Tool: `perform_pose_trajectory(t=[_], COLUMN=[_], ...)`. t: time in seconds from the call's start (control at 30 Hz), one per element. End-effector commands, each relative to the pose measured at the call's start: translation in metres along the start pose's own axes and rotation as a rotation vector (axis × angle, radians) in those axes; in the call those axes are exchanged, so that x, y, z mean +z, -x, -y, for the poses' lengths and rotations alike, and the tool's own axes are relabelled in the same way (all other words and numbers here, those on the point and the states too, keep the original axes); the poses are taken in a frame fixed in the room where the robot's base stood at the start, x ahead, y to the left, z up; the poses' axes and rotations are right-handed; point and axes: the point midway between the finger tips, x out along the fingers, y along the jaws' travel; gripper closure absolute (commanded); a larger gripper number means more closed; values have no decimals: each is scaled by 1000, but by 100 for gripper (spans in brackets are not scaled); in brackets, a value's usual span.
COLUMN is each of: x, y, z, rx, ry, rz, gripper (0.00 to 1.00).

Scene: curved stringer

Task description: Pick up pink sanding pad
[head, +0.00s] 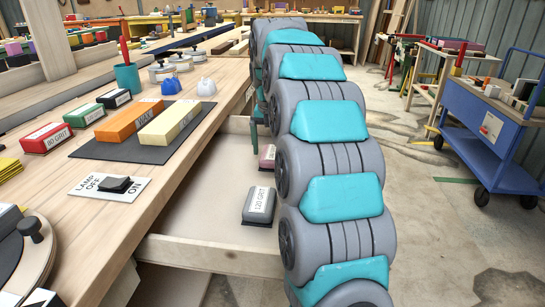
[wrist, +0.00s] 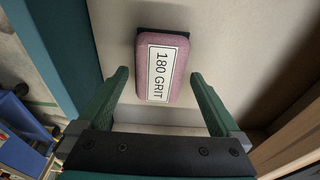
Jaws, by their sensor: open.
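The pink sanding pad (wrist: 153,84), labelled 180 GRIT, lies on the pale floor of an open drawer (head: 205,251). In the head view the pink pad (head: 267,157) is partly hidden behind my arm. My gripper (wrist: 159,77) is open and empty. In the wrist view its two green fingers stand on either side of the pad's near end, with a gap on each side. I cannot tell how far above the pad the fingertips are. In the head view my arm hides most of the gripper.
A grey 120 GRIT pad (head: 259,205) lies nearer in the same drawer. A wooden drawer wall (wrist: 285,125) runs along the right in the wrist view. The workbench (head: 165,190) overhangs on the left with wax blocks and other pads. A blue cart (head: 480,120) stands right.

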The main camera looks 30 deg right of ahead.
Motion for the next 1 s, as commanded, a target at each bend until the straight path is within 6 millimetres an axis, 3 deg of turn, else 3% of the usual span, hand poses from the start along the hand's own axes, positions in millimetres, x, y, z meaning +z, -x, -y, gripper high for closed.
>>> perform_pose_trajectory(t=[0.13,0.4,1.0], x=[0,0,0], y=[-17,-19,-19], z=[0,0,0], rx=[0,0,-1], ry=[0,0,0], rz=[1,-1,-2], gripper=[0,2,70])
